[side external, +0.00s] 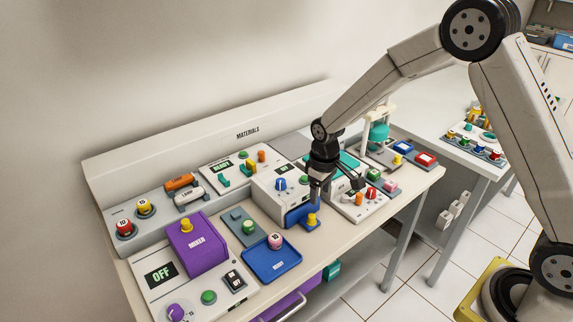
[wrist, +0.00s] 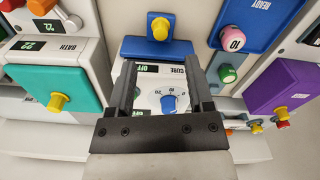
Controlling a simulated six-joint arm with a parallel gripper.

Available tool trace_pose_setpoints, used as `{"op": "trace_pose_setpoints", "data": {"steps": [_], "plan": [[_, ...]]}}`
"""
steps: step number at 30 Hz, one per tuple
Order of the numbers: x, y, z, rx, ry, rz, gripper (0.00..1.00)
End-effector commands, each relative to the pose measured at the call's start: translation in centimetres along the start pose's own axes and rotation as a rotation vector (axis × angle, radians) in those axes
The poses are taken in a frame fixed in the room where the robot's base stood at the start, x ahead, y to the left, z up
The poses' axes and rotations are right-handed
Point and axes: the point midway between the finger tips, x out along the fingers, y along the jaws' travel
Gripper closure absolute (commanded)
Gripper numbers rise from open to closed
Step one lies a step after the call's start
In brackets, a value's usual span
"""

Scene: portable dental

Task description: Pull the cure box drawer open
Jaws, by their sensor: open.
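The cure box is a white box (side external: 277,190) with a blue dial on top, left of my gripper in the side view. Its top, marked CURE, shows upside down between my fingers in the wrist view (wrist: 148,100). The blue drawer (side external: 297,215) is low on its front, with a yellow knob (side external: 312,220). In the wrist view the drawer (wrist: 135,46) and knob (wrist: 160,28) lie beyond my fingertips. I cannot tell how far the drawer is out. My gripper (side external: 317,196) points down by the box's front, fingers apart and empty (wrist: 161,75), not touching the knob.
A blue tray (side external: 288,262) with a pink knob and a purple box (side external: 200,255) stand to the left. A teal-fronted bath box (wrist: 60,85) is on the other side. Panels with several knobs crowd the bench around the cure box. The bench edge (side external: 372,222) is close in front.

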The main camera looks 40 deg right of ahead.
Motion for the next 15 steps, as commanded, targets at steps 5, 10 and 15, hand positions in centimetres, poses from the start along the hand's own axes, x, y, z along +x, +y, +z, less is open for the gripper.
{"op": "trace_pose_setpoints", "data": {"steps": [5, 10, 15], "plan": [[1.5, 0.1, -1.5, -0.027, -0.023, -0.005, 0.33], [1.9, 0.2, -1.9, -0.034, -0.028, -0.006, 0.33], [2.0, 0.2, -1.9, -0.034, -0.028, -0.006, 0.33]]}}
